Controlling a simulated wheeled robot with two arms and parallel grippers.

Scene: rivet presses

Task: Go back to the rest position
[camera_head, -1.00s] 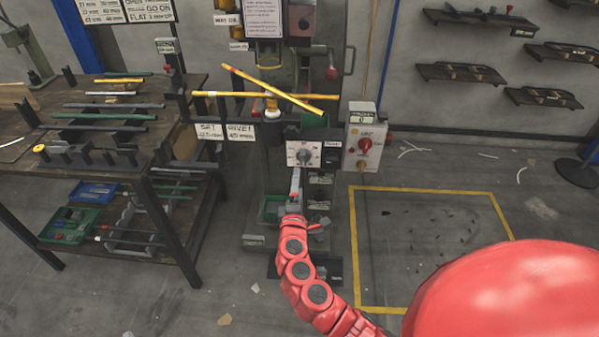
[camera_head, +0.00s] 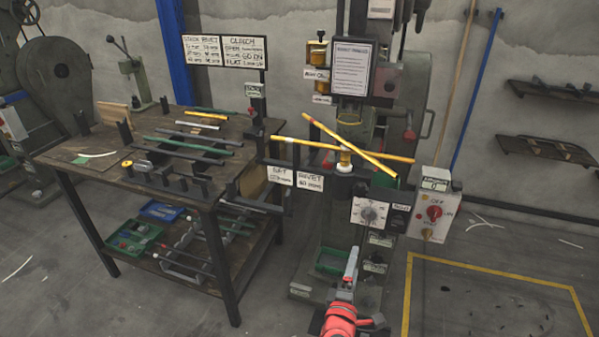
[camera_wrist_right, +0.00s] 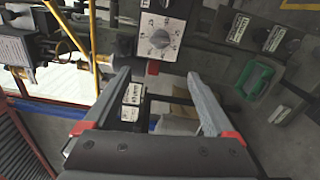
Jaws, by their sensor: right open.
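My right gripper (camera_head: 351,270) shows at the bottom of the head view, at the end of my red arm, in front of the rivet press (camera_head: 345,210). In the right wrist view its two grey fingers (camera_wrist_right: 158,78) stand wide apart with nothing held between them. A dial plate (camera_wrist_right: 160,36) and labelled boxes of the press lie beyond the fingertips. My left gripper is not in view.
A workbench (camera_head: 215,195) with bars and a lower shelf stands left of the press. A control box (camera_head: 433,205) with a red knob is on the press's right. A green tray (camera_head: 333,261) sits low on the press. Yellow floor lines (camera_head: 500,268) mark fairly clear floor at right.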

